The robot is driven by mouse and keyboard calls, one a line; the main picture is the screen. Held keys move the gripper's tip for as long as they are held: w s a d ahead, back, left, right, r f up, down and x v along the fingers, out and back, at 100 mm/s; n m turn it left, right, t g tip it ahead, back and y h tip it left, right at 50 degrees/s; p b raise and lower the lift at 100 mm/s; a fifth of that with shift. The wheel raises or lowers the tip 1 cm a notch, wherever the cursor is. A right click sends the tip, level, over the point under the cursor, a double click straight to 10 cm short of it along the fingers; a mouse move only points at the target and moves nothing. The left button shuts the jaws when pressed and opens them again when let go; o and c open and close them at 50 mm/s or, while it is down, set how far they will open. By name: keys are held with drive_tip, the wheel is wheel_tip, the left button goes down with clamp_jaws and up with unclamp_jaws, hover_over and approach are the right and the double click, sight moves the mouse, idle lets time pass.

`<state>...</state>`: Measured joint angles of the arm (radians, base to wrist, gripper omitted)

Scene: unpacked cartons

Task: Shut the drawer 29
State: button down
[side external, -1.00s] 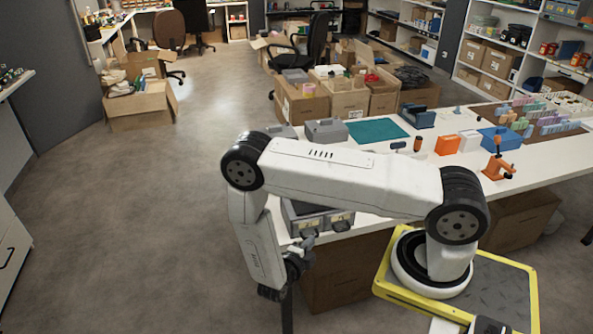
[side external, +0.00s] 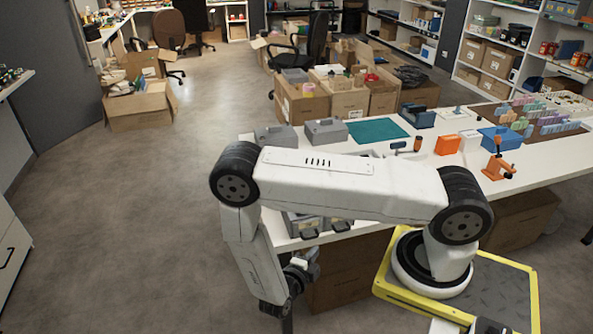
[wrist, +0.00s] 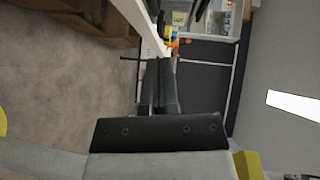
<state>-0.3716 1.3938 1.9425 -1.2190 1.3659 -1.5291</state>
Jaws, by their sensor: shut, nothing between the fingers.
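A small grey drawer unit (side external: 309,222) stands at the front left edge of the white table in the side view. Two grey fronts with dark pulls show below my forearm, which hides the unit's upper part. No number can be read, so I cannot tell which front is drawer 29 or how far it is out. My gripper (side external: 311,258) is below and in front of these fronts, apart from them, beside the table edge. In the wrist view my gripper (wrist: 158,85) is shut, with its dark fingers together and nothing between them.
The white table (side external: 375,228) carries two grey boxes (side external: 326,131), a green mat (side external: 378,131), an orange block (side external: 447,145) and an orange clamp (side external: 499,168). A brown carton (side external: 345,270) stands under the table. The floor to the left is clear.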

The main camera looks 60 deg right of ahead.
drive_tip(key=a+r, duration=0.1)
drive_tip(key=a, duration=0.8)
drive_tip(key=shift+a, duration=0.15)
drive_tip(key=shift+r, duration=0.15)
wheel_tip(320, 180, up, 20)
drive_tip(key=w+d+n+t+y, duration=0.1)
drive_tip(key=n+y, duration=0.7)
drive_tip(key=n, duration=0.9)
drive_tip(key=w+d+n+t+y, duration=0.1)
drive_tip(key=n+y, duration=0.7)
drive_tip(key=n, duration=0.9)
drive_tip(key=shift+w+t, duration=0.2)
drive_tip(key=shift+t, duration=0.2)
